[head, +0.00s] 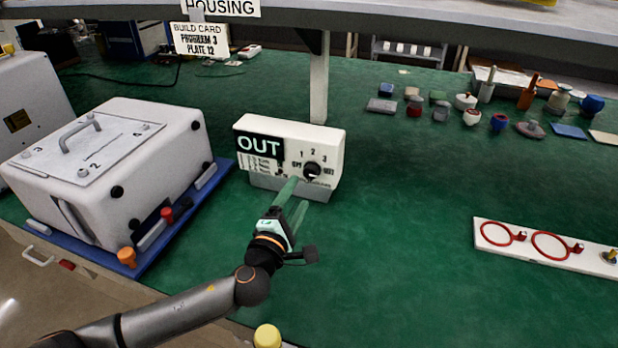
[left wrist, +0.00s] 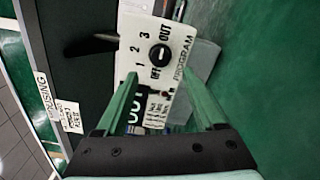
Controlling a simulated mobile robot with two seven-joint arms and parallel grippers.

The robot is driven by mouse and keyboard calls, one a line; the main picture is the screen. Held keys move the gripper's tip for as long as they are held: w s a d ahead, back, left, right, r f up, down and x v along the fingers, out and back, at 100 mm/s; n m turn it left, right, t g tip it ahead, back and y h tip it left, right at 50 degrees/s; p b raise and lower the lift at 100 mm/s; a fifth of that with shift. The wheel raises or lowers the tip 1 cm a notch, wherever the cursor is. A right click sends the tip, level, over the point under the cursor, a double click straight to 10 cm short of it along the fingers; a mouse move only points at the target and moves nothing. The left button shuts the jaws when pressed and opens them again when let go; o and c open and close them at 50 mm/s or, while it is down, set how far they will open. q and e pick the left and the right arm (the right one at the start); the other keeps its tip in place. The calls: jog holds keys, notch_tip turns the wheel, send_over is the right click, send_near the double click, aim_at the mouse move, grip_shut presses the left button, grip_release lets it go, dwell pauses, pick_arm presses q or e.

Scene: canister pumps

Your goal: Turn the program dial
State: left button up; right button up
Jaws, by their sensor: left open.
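The program dial (head: 312,171) is a round black knob on the front of a white box (head: 326,137) marked OUT. The labels OFF, 1, 2, 3 and OUT surround it. The dial also shows in the left wrist view (left wrist: 159,55), with a small light mark; which label it points to I cannot tell for sure. My left gripper (head: 300,193) is open in front of the box, its fingertips just below the dial in the head view. In the left wrist view the fingers (left wrist: 158,82) are apart with the dial framed between and beyond them. My right gripper is not in view.
A build card (head: 201,39) above reads PROGRAM 3, PLATE 12. A large white machine (head: 112,175) on a blue base stands left of the box. A shelf post (head: 319,85) rises behind it. Small parts lie back right; a white ring board (head: 545,262) lies right. The green bench between is clear.

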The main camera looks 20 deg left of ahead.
aim_at(309, 174)
pick_arm(q)
jog(key=w+b, duration=0.1)
jog(key=w, duration=0.6)
jog(key=shift+w+d, duration=0.15)
jog(key=shift+w, duration=0.15)
jog(key=shift+c, duration=0.3)
grip_shut()
